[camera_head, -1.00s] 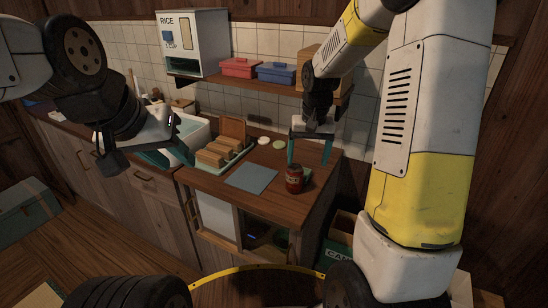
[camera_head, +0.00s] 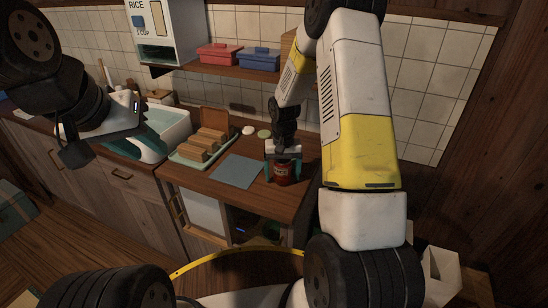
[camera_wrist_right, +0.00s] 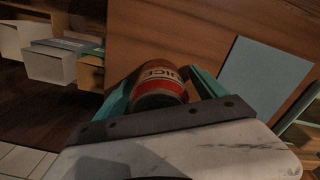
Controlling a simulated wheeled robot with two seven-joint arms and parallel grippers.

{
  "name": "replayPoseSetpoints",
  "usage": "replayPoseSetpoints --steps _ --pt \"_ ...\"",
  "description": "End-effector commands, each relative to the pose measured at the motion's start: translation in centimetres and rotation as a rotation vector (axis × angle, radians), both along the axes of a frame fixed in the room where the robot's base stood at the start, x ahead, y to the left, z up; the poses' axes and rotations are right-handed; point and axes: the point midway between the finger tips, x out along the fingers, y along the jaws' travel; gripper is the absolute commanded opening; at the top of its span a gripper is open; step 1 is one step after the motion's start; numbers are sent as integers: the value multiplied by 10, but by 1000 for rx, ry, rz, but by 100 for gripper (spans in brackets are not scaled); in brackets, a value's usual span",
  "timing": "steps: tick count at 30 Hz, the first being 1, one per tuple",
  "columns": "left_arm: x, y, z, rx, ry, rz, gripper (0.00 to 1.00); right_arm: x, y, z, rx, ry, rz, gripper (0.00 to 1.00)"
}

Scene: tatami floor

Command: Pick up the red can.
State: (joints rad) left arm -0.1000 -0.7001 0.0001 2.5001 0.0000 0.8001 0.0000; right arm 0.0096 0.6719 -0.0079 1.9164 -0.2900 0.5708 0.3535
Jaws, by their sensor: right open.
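The red can (camera_head: 282,174) stands upright on the wooden counter (camera_head: 222,193), near its right end. My right gripper (camera_head: 283,172) is at the can from above and behind, with its teal fingers open on either side. In the right wrist view the can (camera_wrist_right: 160,85) sits between the two open fingers (camera_wrist_right: 160,92); whether either finger touches it I cannot tell. My left gripper (camera_head: 112,143) hangs over the counter's left part by the sink, away from the can. Its jaws are partly hidden.
A grey-blue mat (camera_head: 238,171) lies left of the can. A shelf (camera_head: 225,70) above carries a red box (camera_head: 219,54), a blue box (camera_head: 260,59) and the rice dispenser (camera_head: 165,30). A white sink (camera_head: 163,128) is at the left.

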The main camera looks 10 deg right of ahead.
Motion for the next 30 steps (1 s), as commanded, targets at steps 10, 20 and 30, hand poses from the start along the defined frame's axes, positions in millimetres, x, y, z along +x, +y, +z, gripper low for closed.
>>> replayPoseSetpoints --steps 10,20,30 --pt "0 0 0 0 0 0 36 0 0 -3 0 -1 0 67" --pt "0 0 0 0 0 0 36 0 0 -3 0 -1 0 18" --pt "0 0 0 0 0 0 36 0 0 6 0 -2 0 17"
